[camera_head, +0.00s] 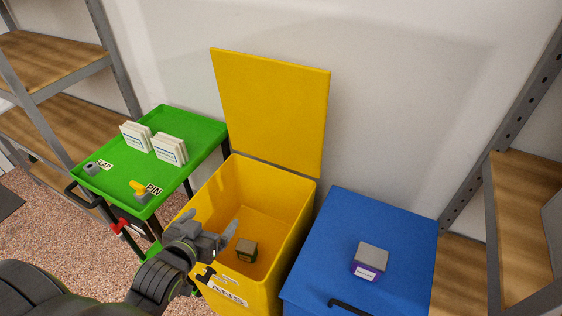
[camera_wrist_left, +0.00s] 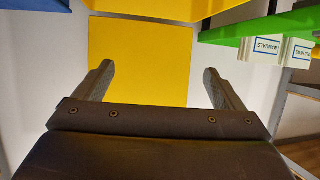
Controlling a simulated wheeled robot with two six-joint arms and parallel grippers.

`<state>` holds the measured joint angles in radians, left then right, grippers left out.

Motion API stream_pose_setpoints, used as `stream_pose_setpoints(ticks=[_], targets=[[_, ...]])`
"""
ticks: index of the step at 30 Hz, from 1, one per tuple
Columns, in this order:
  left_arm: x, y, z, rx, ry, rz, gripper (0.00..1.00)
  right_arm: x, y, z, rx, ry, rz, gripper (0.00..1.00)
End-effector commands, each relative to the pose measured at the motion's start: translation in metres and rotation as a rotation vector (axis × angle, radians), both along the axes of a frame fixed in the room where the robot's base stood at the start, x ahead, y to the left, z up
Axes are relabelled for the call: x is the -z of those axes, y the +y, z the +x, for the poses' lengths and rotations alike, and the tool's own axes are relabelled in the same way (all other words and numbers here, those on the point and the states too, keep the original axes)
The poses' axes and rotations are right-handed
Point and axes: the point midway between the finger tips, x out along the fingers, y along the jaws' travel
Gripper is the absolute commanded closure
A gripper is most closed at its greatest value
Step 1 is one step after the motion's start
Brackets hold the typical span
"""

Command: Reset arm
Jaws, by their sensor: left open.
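My left arm comes in from the lower left in the head view. My left gripper (camera_head: 213,222) is open, its fingers apart with nothing between them. It is at the front left side of the open yellow bin (camera_head: 297,215). In the left wrist view both fingers of the left gripper (camera_wrist_left: 158,72) show, spread and empty, with the yellow lid (camera_wrist_left: 140,50) behind them. The lid (camera_head: 270,110) stands raised at the bin's back. A small grey-and-green box (camera_head: 246,250) lies on the bin's floor. My right gripper is not in view.
A green cart (camera_head: 195,130) at left holds white booklets (camera_head: 170,149), a grey part (camera_head: 91,169) and a yellow-topped part (camera_head: 139,189). A closed blue bin (camera_head: 330,240) at right bears a grey-and-purple box (camera_head: 370,262). Shelves stand at both sides.

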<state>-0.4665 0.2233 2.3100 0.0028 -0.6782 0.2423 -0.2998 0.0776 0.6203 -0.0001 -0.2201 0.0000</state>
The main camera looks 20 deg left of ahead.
Motion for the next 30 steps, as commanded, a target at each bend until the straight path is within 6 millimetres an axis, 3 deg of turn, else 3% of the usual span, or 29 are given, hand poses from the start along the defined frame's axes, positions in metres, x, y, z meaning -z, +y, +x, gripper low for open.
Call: stream_pose_setpoints(ticks=[8, 11, 18, 26, 30], targets=[[0.010, 0.001, -0.010, -0.013, 0.075, 0.008, 0.09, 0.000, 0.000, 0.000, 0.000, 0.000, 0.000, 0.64], [0.026, 0.001, -0.029, -0.029, 0.203, 0.023, 0.09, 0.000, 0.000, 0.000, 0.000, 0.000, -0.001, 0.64], [0.060, -0.002, -0.094, -0.044, 0.561, 0.054, 0.09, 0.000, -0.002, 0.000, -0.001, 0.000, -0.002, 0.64], [0.073, -0.010, -0.154, -0.029, 0.847, 0.056, 0.09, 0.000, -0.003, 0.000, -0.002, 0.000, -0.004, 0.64], [0.106, -0.007, -0.146, -0.026, 0.874, 0.052, 0.09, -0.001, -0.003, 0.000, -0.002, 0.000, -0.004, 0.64]])
